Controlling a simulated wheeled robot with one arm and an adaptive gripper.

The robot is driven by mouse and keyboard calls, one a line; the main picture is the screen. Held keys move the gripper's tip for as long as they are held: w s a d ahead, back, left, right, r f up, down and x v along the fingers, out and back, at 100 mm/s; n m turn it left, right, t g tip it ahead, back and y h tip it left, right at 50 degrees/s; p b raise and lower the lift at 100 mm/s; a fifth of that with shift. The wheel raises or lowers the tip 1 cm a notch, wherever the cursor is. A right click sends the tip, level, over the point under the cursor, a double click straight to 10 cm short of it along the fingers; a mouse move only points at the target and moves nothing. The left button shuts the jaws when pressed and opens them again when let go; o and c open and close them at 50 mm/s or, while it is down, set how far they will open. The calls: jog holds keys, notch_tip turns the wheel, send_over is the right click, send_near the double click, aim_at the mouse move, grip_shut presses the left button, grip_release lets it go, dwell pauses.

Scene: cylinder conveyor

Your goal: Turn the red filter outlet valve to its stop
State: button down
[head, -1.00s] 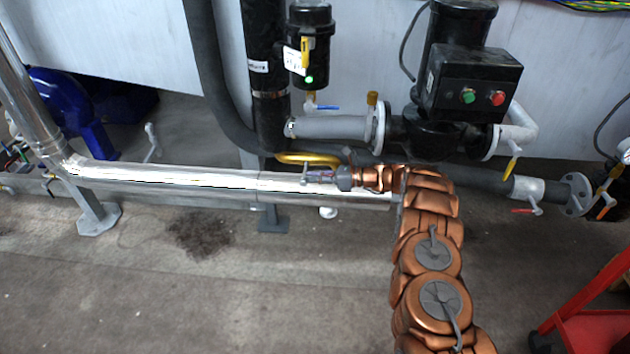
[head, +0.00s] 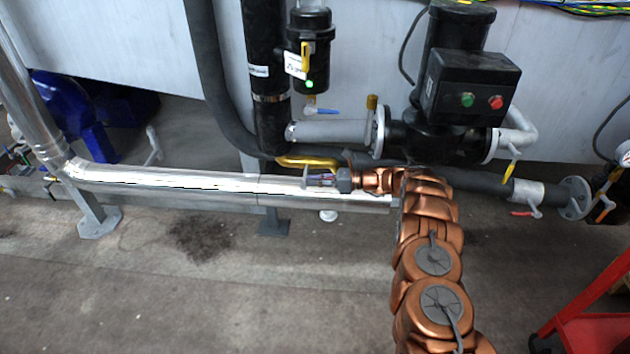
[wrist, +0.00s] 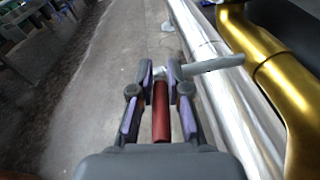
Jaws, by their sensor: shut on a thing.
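In the wrist view a red valve handle (wrist: 161,112) lies lengthwise between the fingers of my gripper (wrist: 160,78), which is shut on it. A grey metal bar (wrist: 212,65) reaches right from the fingertips towards the pipes. In the head view my gripper (head: 320,180) points left in front of the shiny silver pipe (head: 170,181). The red handle it holds is too small and covered to make out there. The handle's angle against its stop cannot be told.
A yellow pipe (head: 305,161) runs just behind my gripper. A black filter (head: 310,70) with a blue-handled valve (head: 322,111) hangs above. Another red handle (head: 524,213) sits on the pipe at right. A red cart (head: 590,325) stands front right. The floor in front is clear.

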jog(key=shift+w+r, duration=0.2)
jog(key=shift+r, duration=0.15)
jog(key=c, duration=1.4)
grip_release()
jog(key=shift+c, duration=0.2)
jog(key=o, duration=0.3)
jog(key=shift+s+f, duration=0.1)
jog(key=shift+f, duration=0.1)
